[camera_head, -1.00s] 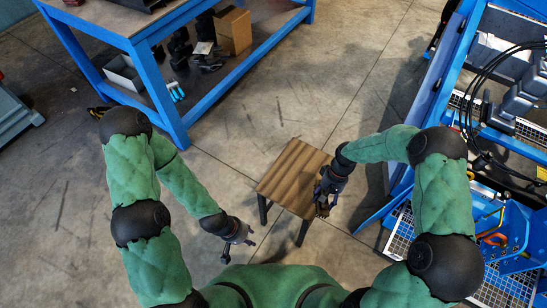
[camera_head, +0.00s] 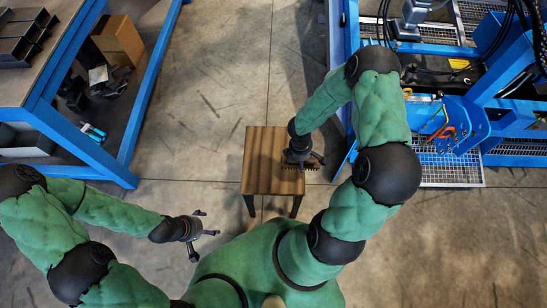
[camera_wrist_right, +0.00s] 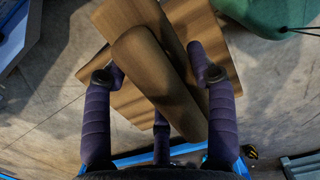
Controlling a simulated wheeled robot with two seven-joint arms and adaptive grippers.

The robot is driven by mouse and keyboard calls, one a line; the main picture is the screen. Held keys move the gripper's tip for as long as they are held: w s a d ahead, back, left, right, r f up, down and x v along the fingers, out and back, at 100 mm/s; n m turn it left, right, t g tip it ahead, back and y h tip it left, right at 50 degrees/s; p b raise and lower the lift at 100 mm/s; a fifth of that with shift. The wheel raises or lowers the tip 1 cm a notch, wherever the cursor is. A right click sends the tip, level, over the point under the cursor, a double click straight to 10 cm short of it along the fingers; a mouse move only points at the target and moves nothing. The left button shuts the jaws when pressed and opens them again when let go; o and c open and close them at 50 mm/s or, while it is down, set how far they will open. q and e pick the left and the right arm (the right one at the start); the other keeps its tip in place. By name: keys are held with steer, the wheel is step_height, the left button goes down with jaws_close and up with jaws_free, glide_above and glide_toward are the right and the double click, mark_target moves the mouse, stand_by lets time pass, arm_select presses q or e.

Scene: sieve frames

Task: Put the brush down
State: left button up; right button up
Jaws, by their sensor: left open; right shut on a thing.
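A wooden stool (camera_head: 262,150) with a slatted brown top and dark legs stands on the floor in the middle of the head view. My right gripper (camera_head: 304,160) is over the right part of its top, shut on the brush (camera_head: 314,167). In the head view only a dark, bristly edge of the brush shows beside the fingers. In the right wrist view the brown wooden brush (camera_wrist_right: 150,68) lies between the purple fingers of my right gripper (camera_wrist_right: 160,78), over the stool. I cannot tell whether it touches the top. My left gripper (camera_head: 204,232) is open and empty, left of the stool.
A blue-framed workbench (camera_head: 60,110) with a lower shelf and a cardboard box (camera_head: 118,38) stands at the left. A blue rack (camera_head: 470,120) with tools and wire mesh (camera_head: 450,168) stands close to my right arm. The concrete floor beyond the stool is clear.

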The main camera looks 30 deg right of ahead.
steer(key=w+a+f+b, duration=0.2)
steer(key=w+a+f, duration=0.15)
steer(key=w, duration=0.45)
steer(key=b, duration=0.2)
glide_above(276, 157)
steer(key=f, duration=0.6)
steer(key=shift+a+f, duration=0.15)
steer(key=shift+a, duration=0.05)
steer(key=shift+w+f+b, duration=0.15)
steer(key=shift+f+b, duration=0.85)
steer(key=shift+f, duration=0.6)
steer(key=shift+f, duration=0.1)
steer(key=shift+f, duration=0.1)
steer(key=o, duration=1.5)
steer(key=shift+o, duration=0.3)
steer(key=shift+r, duration=0.2)
